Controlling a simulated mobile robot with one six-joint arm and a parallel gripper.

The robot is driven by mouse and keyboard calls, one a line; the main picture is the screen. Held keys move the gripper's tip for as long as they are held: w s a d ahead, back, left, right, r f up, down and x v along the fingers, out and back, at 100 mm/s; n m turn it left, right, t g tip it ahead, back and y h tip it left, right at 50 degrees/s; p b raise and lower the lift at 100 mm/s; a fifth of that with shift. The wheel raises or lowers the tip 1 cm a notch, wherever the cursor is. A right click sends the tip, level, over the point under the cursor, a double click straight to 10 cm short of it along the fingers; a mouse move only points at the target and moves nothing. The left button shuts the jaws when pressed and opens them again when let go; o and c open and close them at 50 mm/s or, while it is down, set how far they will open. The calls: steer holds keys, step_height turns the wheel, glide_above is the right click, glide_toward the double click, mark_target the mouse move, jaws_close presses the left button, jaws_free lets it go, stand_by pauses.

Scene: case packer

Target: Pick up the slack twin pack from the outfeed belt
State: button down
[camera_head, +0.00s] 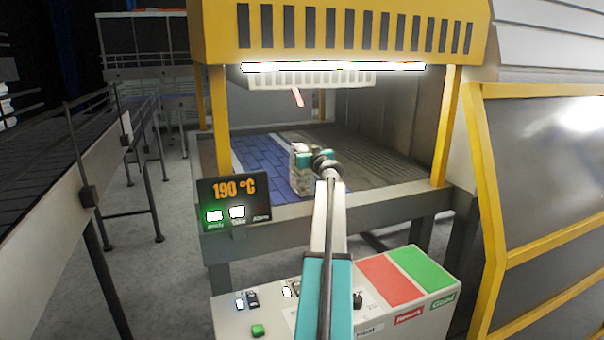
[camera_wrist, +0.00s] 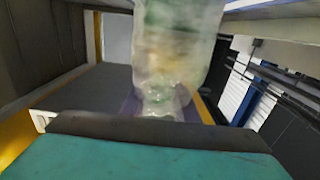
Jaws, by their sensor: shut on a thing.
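The slack twin pack (camera_head: 300,180) is a pale, see-through wrapped bundle at the right edge of the blue belt in the head view. My gripper (camera_head: 305,159) reaches over the machine's front edge and is shut on the upper part of the pack. In the wrist view the pack (camera_wrist: 175,55) shows as loose, crinkled clear film with greenish and yellowish contents, right beyond my gripper (camera_wrist: 165,128). My arm hides part of the pack's right side in the head view. I cannot tell whether its base touches the belt.
The blue outfeed belt (camera_head: 265,160) runs under a yellow hood (camera_head: 340,30) with posts on both sides. A display reading 190 °C (camera_head: 234,190) stands at the front left. A control console (camera_head: 270,310) with red (camera_head: 390,280) and green (camera_head: 425,268) areas lies below my arm.

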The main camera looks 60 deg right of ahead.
steer(key=shift+r, duration=0.15)
stand_by(0.5)
steer(key=shift+r+b, duration=0.75)
steer(key=shift+r, duration=0.85)
steer(key=s+a+r+b, duration=0.1)
steer(key=s+b, duration=0.4)
steer(key=s, duration=1.1)
steer(key=shift+a+r, duration=0.3)
steer(key=shift+a, duration=0.1)
